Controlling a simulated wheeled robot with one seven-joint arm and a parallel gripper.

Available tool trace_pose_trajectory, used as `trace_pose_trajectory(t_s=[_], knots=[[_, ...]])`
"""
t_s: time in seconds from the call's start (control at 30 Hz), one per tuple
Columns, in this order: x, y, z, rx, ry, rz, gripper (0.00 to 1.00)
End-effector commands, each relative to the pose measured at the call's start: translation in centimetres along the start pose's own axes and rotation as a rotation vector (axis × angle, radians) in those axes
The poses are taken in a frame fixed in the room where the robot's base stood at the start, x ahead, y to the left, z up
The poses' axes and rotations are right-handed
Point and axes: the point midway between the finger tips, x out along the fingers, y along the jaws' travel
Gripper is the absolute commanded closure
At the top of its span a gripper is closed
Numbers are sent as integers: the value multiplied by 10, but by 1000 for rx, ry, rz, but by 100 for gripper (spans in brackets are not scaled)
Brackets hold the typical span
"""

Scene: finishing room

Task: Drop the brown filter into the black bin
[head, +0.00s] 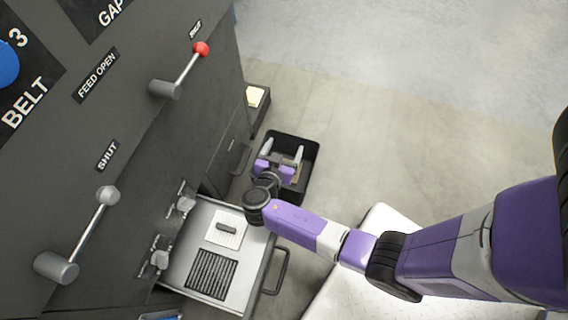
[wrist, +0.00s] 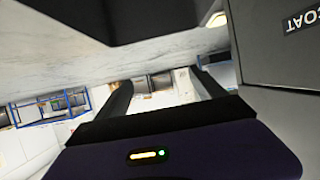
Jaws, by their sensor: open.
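The black bin (head: 315,150) stands on the floor beside the machine in the head view. My gripper (head: 283,152) is over the bin's opening, with its two fingers spread apart. A small brown patch (head: 299,174) shows inside the bin beside my gripper; it may be the brown filter, but my gripper partly hides it. In the wrist view my gripper (wrist: 160,90) is open, with nothing between the fingers. I cannot make out the filter in that view.
A drawer (head: 190,235) is pulled out of the machine, holding a white pad (head: 228,229) and a dark slatted grille (head: 211,273). A small dark stand with a cream item (head: 255,96) is behind the bin. Levers (head: 200,50) project from the machine. Floor right of the bin is clear.

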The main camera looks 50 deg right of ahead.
Motion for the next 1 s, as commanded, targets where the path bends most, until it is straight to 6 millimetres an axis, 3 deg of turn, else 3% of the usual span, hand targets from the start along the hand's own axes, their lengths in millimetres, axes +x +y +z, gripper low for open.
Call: trace_pose_trajectory(t_s=[0.1,0.33,1.0], knots=[[-21,0,-2,-2,0,-2,20],[-42,0,-1,0,-1,-1,20],[-44,0,0,0,0,0,20]])
